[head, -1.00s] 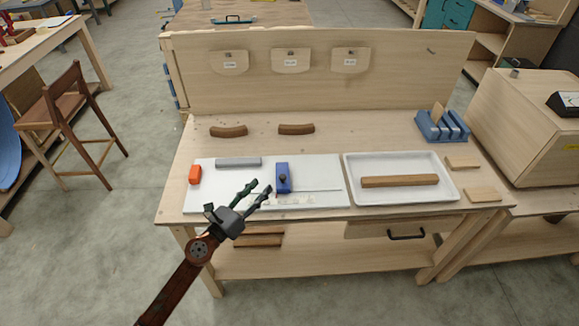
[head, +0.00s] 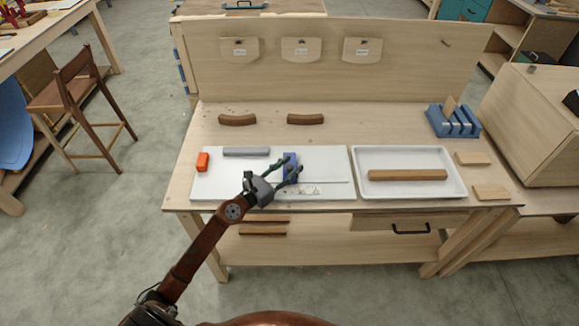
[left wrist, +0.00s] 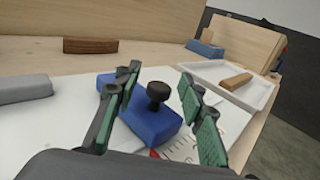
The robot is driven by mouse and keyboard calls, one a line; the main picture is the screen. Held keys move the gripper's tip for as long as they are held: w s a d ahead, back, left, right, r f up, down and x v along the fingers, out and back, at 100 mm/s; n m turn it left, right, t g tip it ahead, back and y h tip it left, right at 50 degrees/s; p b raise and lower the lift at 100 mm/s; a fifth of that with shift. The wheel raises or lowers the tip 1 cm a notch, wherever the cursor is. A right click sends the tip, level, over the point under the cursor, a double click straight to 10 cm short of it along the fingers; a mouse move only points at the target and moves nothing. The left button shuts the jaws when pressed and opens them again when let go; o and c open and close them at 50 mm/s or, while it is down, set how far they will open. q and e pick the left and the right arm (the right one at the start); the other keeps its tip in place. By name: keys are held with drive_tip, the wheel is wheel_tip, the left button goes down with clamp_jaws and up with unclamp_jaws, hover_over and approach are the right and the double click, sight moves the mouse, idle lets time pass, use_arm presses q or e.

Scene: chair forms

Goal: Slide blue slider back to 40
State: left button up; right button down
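The blue slider (head: 290,160) sits on the white board (head: 215,183) near its middle, partly covered by my left gripper in the head view. In the left wrist view the blue slider (left wrist: 150,122) carries a dark round knob (left wrist: 158,93). My left gripper (head: 291,167) is open; in the left wrist view its green-padded fingers (left wrist: 160,108) stand on either side of the knob, apart from it. Printed scale marks (head: 303,191) show in front of the slider, too small to read. My right gripper is not in view.
A grey bar (head: 246,151) and an orange block (head: 202,161) lie on the board. A white tray (head: 458,178) with a wooden bar (head: 407,174) stands to the right. Two curved brown pieces (head: 237,120) (head: 305,119) lie behind the board.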

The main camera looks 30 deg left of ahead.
use_arm(q)
clamp_jaws()
idle(0.3)
idle(0.4)
